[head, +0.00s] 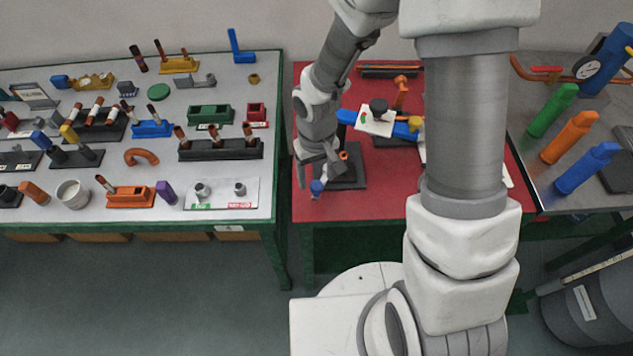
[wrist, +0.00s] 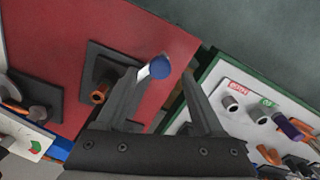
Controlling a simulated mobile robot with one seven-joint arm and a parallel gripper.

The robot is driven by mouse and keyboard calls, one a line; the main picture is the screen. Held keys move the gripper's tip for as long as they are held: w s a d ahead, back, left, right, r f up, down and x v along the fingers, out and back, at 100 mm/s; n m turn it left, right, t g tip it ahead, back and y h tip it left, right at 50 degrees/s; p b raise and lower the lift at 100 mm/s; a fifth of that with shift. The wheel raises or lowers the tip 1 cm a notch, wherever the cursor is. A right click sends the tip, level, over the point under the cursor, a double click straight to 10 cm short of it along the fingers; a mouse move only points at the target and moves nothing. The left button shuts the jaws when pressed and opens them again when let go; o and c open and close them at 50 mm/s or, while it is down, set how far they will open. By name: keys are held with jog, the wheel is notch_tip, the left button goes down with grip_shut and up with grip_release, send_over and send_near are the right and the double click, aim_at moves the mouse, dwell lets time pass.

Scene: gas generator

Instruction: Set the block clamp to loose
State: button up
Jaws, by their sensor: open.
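On the red table stands a dark block fixture (head: 347,172) with an orange-brown tube end, which I take to be the block clamp. In the wrist view its black plate (wrist: 100,63) is left of my fingers. A lever with a pale shaft and round blue knob (wrist: 159,67) sticks out toward my fingers. The knob also shows in the head view (head: 317,187), just below my gripper (head: 318,168). My gripper (wrist: 160,78) is open, with the knob between its fingertips in the picture. Whether either finger touches it I cannot tell. The lever's base is partly hidden by the left finger.
A blue valve-like part (head: 395,128) with a white red-and-green card (head: 374,122) lies right of the clamp. The left table (head: 235,72) carries several coloured blocks and cylinders. A gap separates the two tables. My arm hides part of the red table.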

aim_at(323, 178)
jog(key=shift+f, duration=1.45)
grip_shut()
dwell(0.4)
